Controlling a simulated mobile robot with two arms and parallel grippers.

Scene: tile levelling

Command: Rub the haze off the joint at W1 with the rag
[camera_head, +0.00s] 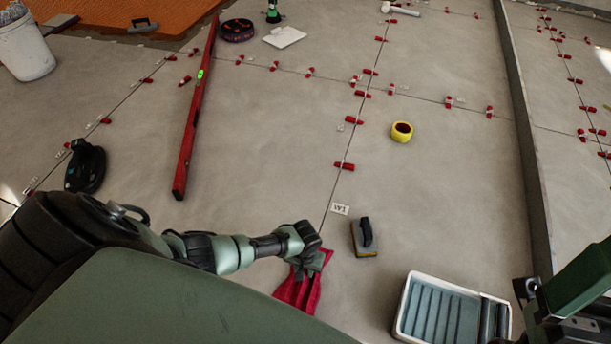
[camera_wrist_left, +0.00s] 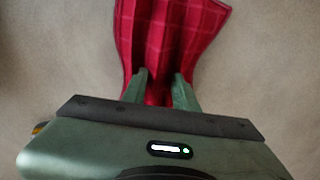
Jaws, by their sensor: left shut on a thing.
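A red rag (camera_head: 298,290) is held by my left gripper (camera_head: 308,254) at the lower middle of the head view. In the left wrist view the red checked rag (camera_wrist_left: 170,35) hangs between the two fingers of the left gripper (camera_wrist_left: 160,85), which are shut on it. A white label reading W1 (camera_head: 340,209) lies beside the thin dark joint (camera_head: 327,212), just above and right of the gripper. The joint's near part is hidden by the gripper and rag. Whether the rag touches the floor I cannot tell. My right arm shows at the lower right, but its fingertips are not visible.
A sponge float (camera_head: 364,238) lies right of the label, and a white tray (camera_head: 402,318) stands at the lower right. A yellow tape roll (camera_head: 401,132), a red level (camera_head: 194,120), a black suction cup (camera_head: 85,167) and several red clips lie on the tiles.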

